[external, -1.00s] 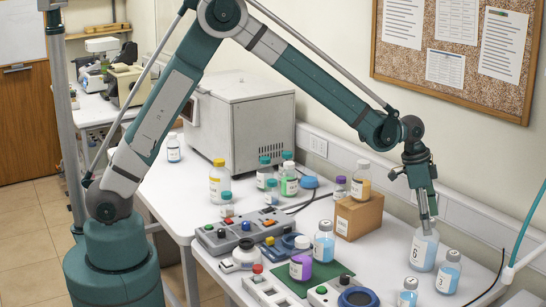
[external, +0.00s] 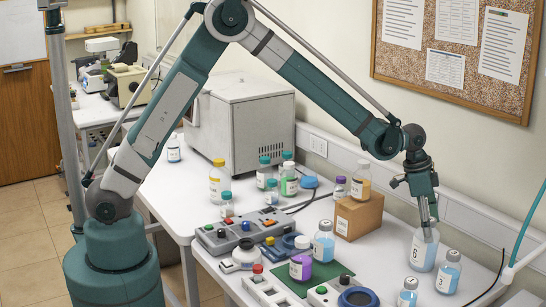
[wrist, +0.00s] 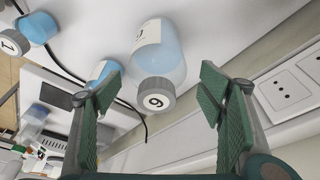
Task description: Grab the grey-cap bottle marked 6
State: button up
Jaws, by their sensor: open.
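The grey-cap bottle marked 6 (external: 423,252) stands upright on the white table near the wall, a large clear bottle with pale blue liquid. In the wrist view its grey cap (wrist: 155,99) carries a digit that reads as 6 or 9 depending on orientation. My gripper (external: 428,225) is just above this bottle, pointing down, and hides its cap in the external view. In the wrist view my gripper (wrist: 156,90) is open, with the cap between its two green fingers in the picture. Clear gaps show on both sides. How far the fingertips reach down beside the cap is unclear.
Smaller grey-cap blue bottles stand close by, one to the right (external: 448,274) and one in front (external: 407,293). Another blue bottle (external: 323,243) stands to the left. The wall trunking (external: 470,215) runs close behind.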

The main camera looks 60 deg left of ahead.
jog(key=shift+p+x, duration=0.3)
jog(key=shift+x, duration=2.3)
jog(key=shift+s+d, duration=0.15)
jog(key=c, duration=1.3)
